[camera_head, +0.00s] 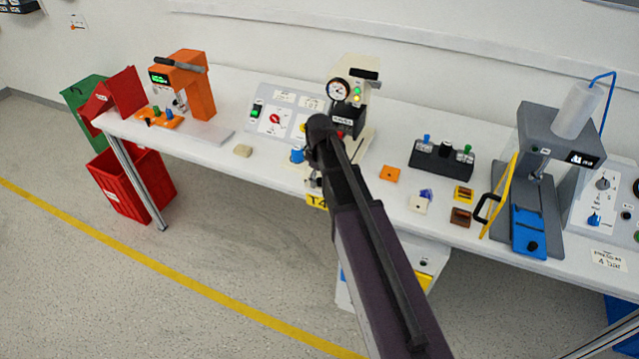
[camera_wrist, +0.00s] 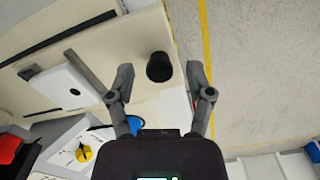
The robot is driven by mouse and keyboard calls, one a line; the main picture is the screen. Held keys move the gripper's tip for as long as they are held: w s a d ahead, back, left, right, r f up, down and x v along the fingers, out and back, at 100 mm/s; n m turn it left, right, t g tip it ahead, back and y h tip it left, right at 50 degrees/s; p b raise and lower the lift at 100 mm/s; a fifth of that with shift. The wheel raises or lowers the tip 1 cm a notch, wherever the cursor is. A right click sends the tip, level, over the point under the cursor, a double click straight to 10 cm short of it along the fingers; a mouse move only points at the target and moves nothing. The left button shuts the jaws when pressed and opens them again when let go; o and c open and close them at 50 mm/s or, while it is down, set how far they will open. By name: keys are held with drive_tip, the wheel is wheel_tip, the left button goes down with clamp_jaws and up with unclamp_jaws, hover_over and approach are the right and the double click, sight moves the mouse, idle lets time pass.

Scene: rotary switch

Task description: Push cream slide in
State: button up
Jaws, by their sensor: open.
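The cream slide (camera_wrist: 125,55) shows in the wrist view as a flat cream plate with a black round knob (camera_wrist: 159,67) near its edge. My gripper (camera_wrist: 160,77) is open, with one finger on each side of the knob; I cannot tell whether either touches it. A white block with a dark hole (camera_wrist: 72,88) lies to the left of the knob, beside a grey bar. In the head view the cream machine (camera_head: 357,68) with a gauge stands at the table's back middle. My arm hides most of the slide and my gripper there.
A control panel with a red dial (camera_head: 273,118) stands left of the cream machine. An orange block (camera_head: 389,174) and a black fixture (camera_head: 442,160) lie to its right. A cream block (camera_head: 242,151) lies on the table at left. Floor is open in front.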

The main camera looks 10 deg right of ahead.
drive_tip(key=shift+f, duration=0.2)
clamp_jaws()
drive_tip(key=w+d, duration=0.1)
drive_tip(key=w, duration=0.1)
drive_tip(key=w+d, duration=0.4)
drive_tip(key=w, duration=0.1)
idle(0.4)
unclamp_jaws()
drive_tip(key=shift+s, duration=0.1)
